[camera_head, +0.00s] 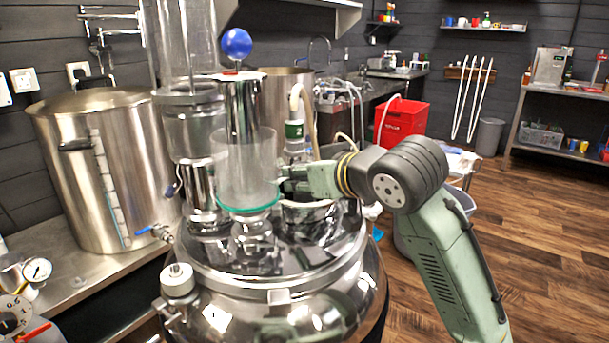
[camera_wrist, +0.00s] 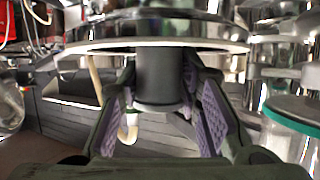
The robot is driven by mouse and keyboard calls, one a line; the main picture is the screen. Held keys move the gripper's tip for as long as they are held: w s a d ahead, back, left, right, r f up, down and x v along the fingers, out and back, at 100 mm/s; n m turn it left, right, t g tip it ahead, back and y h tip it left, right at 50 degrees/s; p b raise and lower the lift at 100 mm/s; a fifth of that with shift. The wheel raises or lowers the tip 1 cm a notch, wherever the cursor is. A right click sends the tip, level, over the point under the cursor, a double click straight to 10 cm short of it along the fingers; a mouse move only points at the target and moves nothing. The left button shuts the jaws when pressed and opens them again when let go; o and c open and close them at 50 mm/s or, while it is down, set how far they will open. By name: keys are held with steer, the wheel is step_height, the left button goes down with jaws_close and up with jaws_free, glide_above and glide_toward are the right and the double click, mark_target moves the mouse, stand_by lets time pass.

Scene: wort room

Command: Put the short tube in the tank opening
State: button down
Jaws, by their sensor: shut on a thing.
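A frosted clear tube with a green ring at its base (camera_head: 246,165), which fits the short tube, stands upright over the shiny tank (camera_head: 285,312). It also shows at the right edge of the wrist view (camera_wrist: 293,140). My gripper (camera_head: 287,180) is just right of this tube, level with its lower part. In the wrist view, which looks upside down, its purple-padded fingers are shut on a dark stem (camera_wrist: 160,78) joined to a shiny round disc (camera_wrist: 150,37). In the head view the disc area (camera_head: 308,208) lies low over the tank lid. I cannot make out the tank opening.
A tall clear cylinder (camera_head: 187,45) and a blue ball-topped steel vessel (camera_head: 242,105) stand close behind the tube. A white-and-green hose fitting (camera_head: 294,130) is behind my gripper. A large steel pot (camera_head: 105,165) is at left. Open floor lies to the right.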

steer(key=shift+f, duration=0.15)
steer(key=c, duration=1.2)
jaws_free()
steer(key=shift+o, duration=0.2)
steer(key=b+v, duration=0.2)
steer(key=v, duration=1)
steer(key=shift+r, duration=0.3)
